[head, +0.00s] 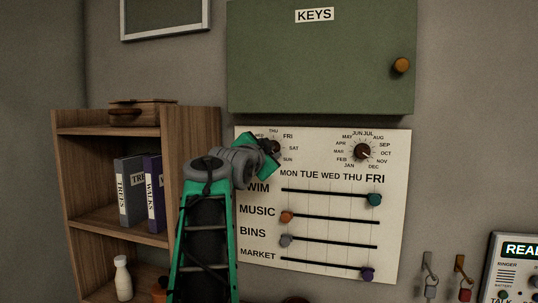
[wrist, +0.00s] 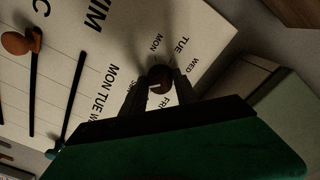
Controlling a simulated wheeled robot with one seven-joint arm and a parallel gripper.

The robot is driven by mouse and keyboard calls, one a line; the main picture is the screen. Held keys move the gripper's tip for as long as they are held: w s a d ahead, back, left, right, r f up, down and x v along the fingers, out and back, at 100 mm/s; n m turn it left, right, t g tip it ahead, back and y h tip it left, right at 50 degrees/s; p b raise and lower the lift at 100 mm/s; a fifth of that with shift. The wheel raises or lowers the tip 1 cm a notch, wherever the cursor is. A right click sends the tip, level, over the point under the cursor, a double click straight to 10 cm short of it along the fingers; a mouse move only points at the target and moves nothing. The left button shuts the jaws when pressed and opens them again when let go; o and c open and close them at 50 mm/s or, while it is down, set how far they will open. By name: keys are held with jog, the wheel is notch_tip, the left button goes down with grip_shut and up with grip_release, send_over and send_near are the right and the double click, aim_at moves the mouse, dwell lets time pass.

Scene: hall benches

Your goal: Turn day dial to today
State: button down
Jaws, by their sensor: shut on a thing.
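The day dial (head: 276,147) is a dark brown knob at the top left of the white wall board (head: 330,270), ringed by day names. In the head view THU, FRI, SAT and SUN show around it, and my arm covers the lower left of the ring. My gripper (head: 270,150) is at the dial, its fingers on the knob. In the wrist view the round brown knob (wrist: 160,78) sits between the two fingertips of my gripper (wrist: 158,88). A light mark on the knob shows, but I cannot tell which day it points to.
A month dial (head: 362,151) is at the board's right. Sliders sit below, including a teal one (head: 375,199) and an orange one (head: 287,217). A green key cabinet (head: 320,60) hangs above. A wooden shelf (head: 190,130) stands left. Hooks with keys (head: 431,280) hang right.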

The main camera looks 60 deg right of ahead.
dwell(0.3)
jog(key=c, duration=0.9)
grip_release()
jog(key=shift+c, duration=0.2)
jog(key=s+a+b, duration=0.1)
jog(key=a+b, duration=0.1)
jog(key=a, duration=0.5)
jog(key=shift+a, duration=0.35)
jog(key=shift+s, duration=0.1)
